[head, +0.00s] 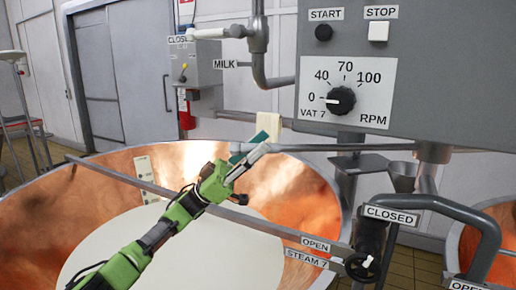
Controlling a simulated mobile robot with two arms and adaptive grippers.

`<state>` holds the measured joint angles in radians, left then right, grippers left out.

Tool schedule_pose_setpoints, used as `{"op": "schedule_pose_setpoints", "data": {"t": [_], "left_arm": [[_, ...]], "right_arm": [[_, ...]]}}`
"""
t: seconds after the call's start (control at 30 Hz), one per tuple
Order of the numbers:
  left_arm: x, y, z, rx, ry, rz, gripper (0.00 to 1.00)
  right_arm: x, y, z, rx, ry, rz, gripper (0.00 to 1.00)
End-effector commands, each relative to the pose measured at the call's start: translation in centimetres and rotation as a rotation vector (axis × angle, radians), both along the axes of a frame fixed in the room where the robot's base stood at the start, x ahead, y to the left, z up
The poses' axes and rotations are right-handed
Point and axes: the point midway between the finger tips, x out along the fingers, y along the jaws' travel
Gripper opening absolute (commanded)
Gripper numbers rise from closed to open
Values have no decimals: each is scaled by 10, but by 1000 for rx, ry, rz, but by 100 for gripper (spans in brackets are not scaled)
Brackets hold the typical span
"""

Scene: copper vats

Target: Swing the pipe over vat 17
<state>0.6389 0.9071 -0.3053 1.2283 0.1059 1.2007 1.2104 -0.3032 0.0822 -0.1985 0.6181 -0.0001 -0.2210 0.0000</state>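A grey horizontal pipe (350,147) runs left from a joint under the grey control box and ends above the copper vat (300,190). The dial plate reads VAT 7; no label with 17 shows. My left gripper (249,157) is at the pipe's left end, over the vat. Its fingers are small and partly overlap a teal piece and a cream block (268,126), so I cannot tell whether it is open or touching the pipe. My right gripper is not in view.
A metal bar (150,186) crosses the vat to the STEAM 7 valve (362,265). A thick grey handle (440,205) labelled CLOSED stands at right. The control box (420,75) hangs above. A milk pipe (258,65) is behind. Another copper vat (490,240) shows at right.

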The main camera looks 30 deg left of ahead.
Motion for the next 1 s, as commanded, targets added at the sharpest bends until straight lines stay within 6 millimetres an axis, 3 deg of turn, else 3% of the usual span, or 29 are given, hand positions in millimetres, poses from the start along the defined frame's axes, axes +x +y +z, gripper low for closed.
{"op": "schedule_pose_setpoints", "data": {"t": [0.27, 0.7, 1.0], "left_arm": [[-2, 2, -5, 3, 0, -2, 33], [-24, 58, -64, 0, 3, 2, 33], [-33, 78, -84, 0, 0, -1, 33]], "right_arm": [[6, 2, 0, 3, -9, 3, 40], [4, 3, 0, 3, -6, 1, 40], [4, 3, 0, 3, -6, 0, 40]]}}
